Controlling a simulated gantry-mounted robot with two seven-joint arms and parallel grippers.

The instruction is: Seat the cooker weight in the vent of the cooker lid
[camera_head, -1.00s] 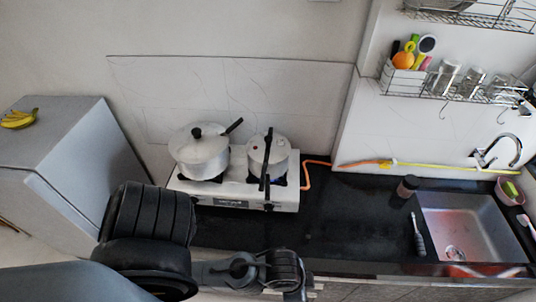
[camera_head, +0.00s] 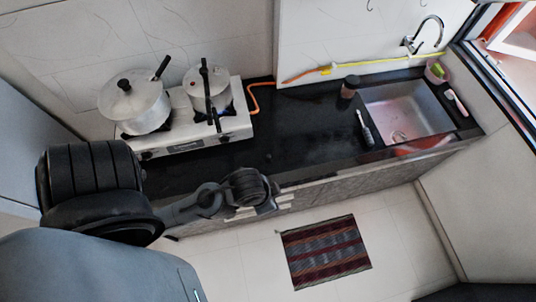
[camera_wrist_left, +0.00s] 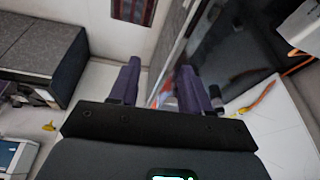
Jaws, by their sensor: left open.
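The silver cooker (camera_head: 205,97) stands on the right side of the stove, with a long black handle across its lid (camera_head: 199,74). I cannot make out the vent. I cannot identify the cooker weight; a tiny dark spot (camera_head: 268,156) lies on the counter in front of the stove, too small to name. My left gripper (camera_head: 270,198) is over the counter's front edge, to the right of and nearer than the stove, apart from the cooker. The left wrist view shows its two fingers spread with nothing between them (camera_wrist_left: 160,88). My right gripper is out of view.
A lidded silver pot (camera_head: 134,104) stands on the stove's left side. The white stove (camera_head: 190,143) has an orange hose at its right. A dark jar (camera_head: 349,87), a brush (camera_head: 366,130) and the sink (camera_head: 408,108) lie right. The middle counter (camera_head: 305,120) is mostly clear.

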